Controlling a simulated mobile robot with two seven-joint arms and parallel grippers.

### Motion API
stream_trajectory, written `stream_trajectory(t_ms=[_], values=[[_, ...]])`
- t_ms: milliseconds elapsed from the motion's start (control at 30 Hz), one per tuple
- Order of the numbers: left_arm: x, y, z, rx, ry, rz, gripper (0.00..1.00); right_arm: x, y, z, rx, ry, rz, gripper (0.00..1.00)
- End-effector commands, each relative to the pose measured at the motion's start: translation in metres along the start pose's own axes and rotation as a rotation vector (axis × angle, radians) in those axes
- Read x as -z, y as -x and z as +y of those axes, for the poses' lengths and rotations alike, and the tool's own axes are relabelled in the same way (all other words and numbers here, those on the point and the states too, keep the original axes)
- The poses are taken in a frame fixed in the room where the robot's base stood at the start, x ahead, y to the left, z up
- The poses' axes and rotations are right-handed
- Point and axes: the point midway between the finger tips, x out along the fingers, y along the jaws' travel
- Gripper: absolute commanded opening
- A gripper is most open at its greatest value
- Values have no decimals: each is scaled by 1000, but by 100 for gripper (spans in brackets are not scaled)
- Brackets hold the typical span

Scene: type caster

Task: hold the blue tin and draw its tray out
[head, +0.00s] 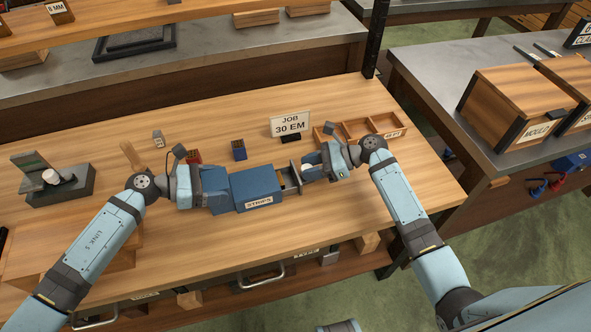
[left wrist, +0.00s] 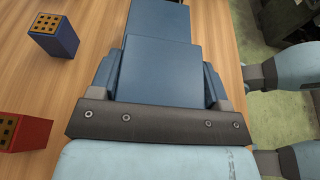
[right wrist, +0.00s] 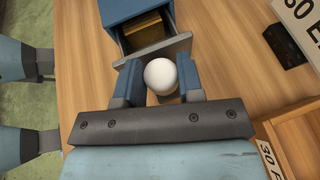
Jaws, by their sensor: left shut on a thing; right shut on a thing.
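The blue tin (head: 258,188), labelled STRIPS, lies on the wooden bench in the head view. My left gripper (head: 218,189) is shut on its left end; the left wrist view shows the tin (left wrist: 158,75) between both fingers. The tray (head: 291,177) sticks partly out of the tin's right end. In the right wrist view the tray (right wrist: 152,45) has a grey front plate and brass-coloured strips inside. My right gripper (right wrist: 158,88) is shut on the white round knob (right wrist: 160,74) at the tray's front. The knob's underside is hidden.
A blue block (head: 239,150) and a red block (head: 193,157) stand behind the tin. A JOB 30 EM sign (head: 290,125) and a divided wooden tray (head: 362,128) are behind my right gripper. A dark stand (head: 58,187) is at the left.

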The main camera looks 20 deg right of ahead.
Motion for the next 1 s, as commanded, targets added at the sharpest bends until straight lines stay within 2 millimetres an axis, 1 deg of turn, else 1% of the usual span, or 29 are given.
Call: stream_trajectory(t_ms=[33,100,200,300,533,567,600,667,900,1000], values=[[0,0,0,-1,0,0,46,6,12,-4,3,-1,6,14],[0,0,0,-1,0,0,46,11,24,-8,2,-2,5,14],[0,0,0,-1,0,0,46,15,35,-10,2,-1,3,14],[0,0,0,0,0,0,46,17,39,-11,2,0,2,14],[0,0,0,0,0,0,46,16,39,-11,1,0,2,14],[0,0,0,0,0,0,46,16,39,-11,1,0,1,37],[0,0,0,0,0,0,46,16,39,-11,1,0,1,46],[0,0,0,0,0,0,46,16,39,-11,1,0,1,60],[0,0,0,-1,0,1,46,16,38,-11,1,0,1,60],[0,0,0,-1,0,1,46,16,41,-11,1,0,1,60]])
